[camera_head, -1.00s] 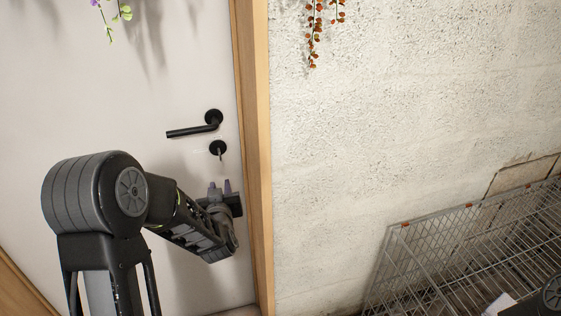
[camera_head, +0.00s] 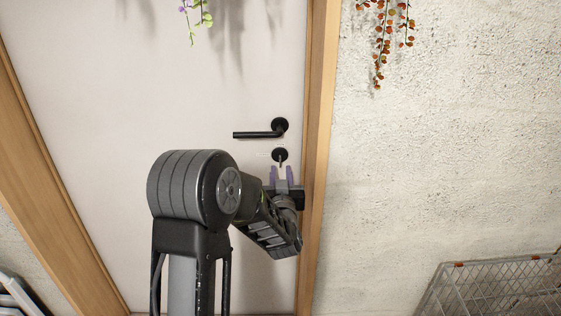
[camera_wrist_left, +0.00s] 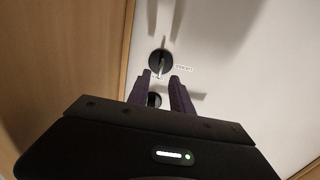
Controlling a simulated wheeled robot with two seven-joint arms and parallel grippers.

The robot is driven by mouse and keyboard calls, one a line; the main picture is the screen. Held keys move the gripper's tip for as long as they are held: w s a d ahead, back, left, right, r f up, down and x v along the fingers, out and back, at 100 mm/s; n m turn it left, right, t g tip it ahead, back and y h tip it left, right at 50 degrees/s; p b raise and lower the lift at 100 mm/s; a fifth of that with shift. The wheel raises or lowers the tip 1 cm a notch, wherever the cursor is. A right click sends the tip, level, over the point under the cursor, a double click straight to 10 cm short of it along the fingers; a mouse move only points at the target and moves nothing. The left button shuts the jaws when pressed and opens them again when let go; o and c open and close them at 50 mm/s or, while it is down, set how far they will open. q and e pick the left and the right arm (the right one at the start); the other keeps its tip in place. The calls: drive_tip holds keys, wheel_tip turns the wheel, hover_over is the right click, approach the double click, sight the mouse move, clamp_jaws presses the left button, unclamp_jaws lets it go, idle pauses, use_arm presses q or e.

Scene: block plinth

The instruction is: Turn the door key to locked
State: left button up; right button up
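The white door (camera_head: 130,130) has a black lever handle (camera_head: 262,134). Below it, the key (camera_head: 281,161) stands in a round black lock plate (camera_head: 279,153). My left gripper (camera_head: 281,172) is open just below the lock, its two purple fingers pointing up at it. In the left wrist view, the key (camera_wrist_left: 161,68) shows in line with the gap between the fingertips (camera_wrist_left: 160,76), with the lock plate (camera_wrist_left: 160,59) just beyond. I cannot tell whether the fingers touch the key; they are not closed on it. Small lettering (camera_wrist_left: 184,69) sits beside the lock. My right gripper is out of view.
A wooden door frame (camera_head: 318,130) runs close to the right of the lock. A rough pale wall (camera_head: 440,150) lies beyond it. A wire mesh rack (camera_head: 490,285) stands at the lower right. Hanging plants (camera_head: 384,40) are at the top.

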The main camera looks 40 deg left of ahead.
sight(280, 160)
use_arm(q)
drive_tip(key=x, duration=0.6)
drive_tip(key=shift+w+a+p, duration=0.1)
drive_tip(key=shift+a+p, duration=0.05)
drive_tip(key=shift+p, duration=0.25)
clamp_jaws()
